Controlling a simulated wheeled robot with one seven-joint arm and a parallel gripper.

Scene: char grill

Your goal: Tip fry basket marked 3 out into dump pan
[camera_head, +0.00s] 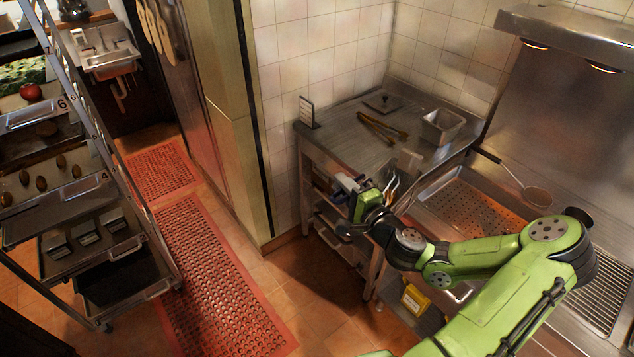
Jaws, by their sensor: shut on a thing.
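My gripper (346,184) is at the near edge of the steel counter, beside its left front corner. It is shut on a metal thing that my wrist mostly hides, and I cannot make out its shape. A small pale metal piece (409,163) shows just beyond my wrist, and I cannot tell whether it belongs to a fry basket. No mark 3 can be read. A wide pan with a perforated, orange-lit bottom (470,207) lies right of my gripper under the heat lamps, which may be the dump pan. My arm covers part of its near side.
A ladle-like skimmer (537,197) lies by the pan's far edge. A tray rack (165,262) stands left. Red mats (215,285) cover the open aisle.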

